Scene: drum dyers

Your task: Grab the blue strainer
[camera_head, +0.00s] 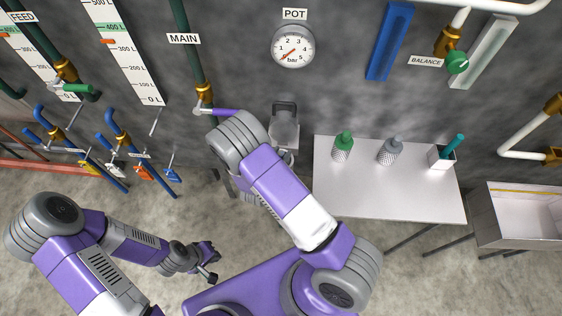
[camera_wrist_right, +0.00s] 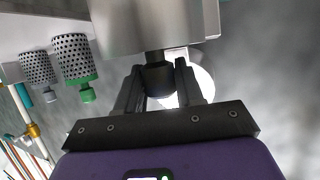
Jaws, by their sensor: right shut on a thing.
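A strainer with a grey-blue cap (camera_head: 390,150), a perforated metal cylinder, stands on the white table. It also shows upside down in the right wrist view (camera_wrist_right: 38,68). A green-capped strainer (camera_head: 343,147) stands to its left and shows larger in the wrist view (camera_wrist_right: 75,55). My right gripper (camera_wrist_right: 160,78) is shut on a dark stub (camera_wrist_right: 154,80) on a grey metal body (camera_wrist_right: 150,25), apart from both strainers. In the head view my right arm hides this gripper. My left gripper (camera_head: 208,262) is low at the left, far from the table; its finger gap is unclear.
The white table (camera_head: 345,200) also bears a small white holder (camera_head: 436,160) with a teal item (camera_head: 455,145). A metal basin (camera_head: 510,215) stands at the right. Pipes and valves line the wall; a pressure gauge (camera_head: 294,46) hangs above. The table's front is bare.

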